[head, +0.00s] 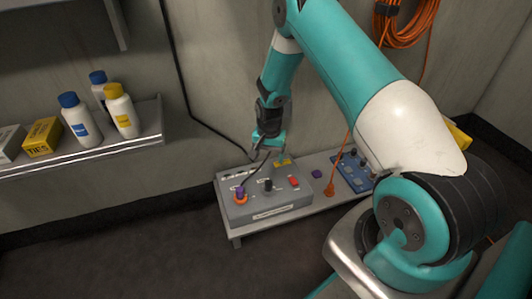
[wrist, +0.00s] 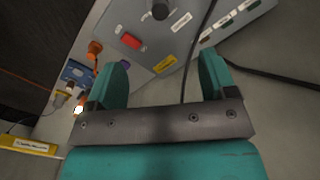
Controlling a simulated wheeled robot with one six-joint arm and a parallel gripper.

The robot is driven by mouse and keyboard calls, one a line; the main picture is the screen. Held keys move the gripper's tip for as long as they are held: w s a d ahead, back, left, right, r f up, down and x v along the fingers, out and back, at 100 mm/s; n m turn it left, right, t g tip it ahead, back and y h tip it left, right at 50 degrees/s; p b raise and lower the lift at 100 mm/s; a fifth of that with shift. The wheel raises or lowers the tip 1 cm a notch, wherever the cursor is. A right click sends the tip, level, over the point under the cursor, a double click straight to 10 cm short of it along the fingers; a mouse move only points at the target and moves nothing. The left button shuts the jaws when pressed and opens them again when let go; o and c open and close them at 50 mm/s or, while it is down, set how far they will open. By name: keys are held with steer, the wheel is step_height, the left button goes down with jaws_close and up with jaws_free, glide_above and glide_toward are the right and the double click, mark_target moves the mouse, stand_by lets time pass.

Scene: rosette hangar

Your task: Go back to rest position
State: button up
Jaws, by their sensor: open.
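My gripper (head: 268,146) hangs above the back of a grey control box (head: 265,205) on a low bench. In the wrist view my gripper (wrist: 163,78) has its two teal fingers spread wide, with no object held between them. A dark cable passes between or behind the fingers there; I cannot tell if it touches them. My teal and white arm reaches over from the right.
The low bench (head: 330,200) also holds a small purple block (head: 316,174), an orange connector (head: 329,190) and a blue panel (head: 353,172). A wall shelf (head: 80,155) at left bears several bottles and boxes. An orange cable coil (head: 405,22) hangs on the wall. The floor in front is clear.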

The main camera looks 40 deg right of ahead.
steer(key=s+a+r+n+y, duration=0.1)
steer(key=s+a+r+n, duration=0.25)
steer(key=a+r, duration=0.6)
steer(key=s+a+r+n+y, duration=0.1)
steer(key=s+a+r+n, duration=0.4)
steer(key=r, duration=0.8)
steer(key=s+a+r+n+y, duration=0.1)
steer(key=s+a+r+n, duration=0.4)
steer(key=s, duration=0.5)
steer(key=s+a+r+n+y, duration=0.1)
steer(key=s+a+r+n, duration=0.35)
steer(key=s+r, duration=0.35)
step_height(320, 180, up, 34)
steer(key=s+p, duration=0.1)
steer(key=p, duration=3.4)
steer(key=shift+s+f+m, duration=0.25)
steer(key=shift+m, duration=0.15)
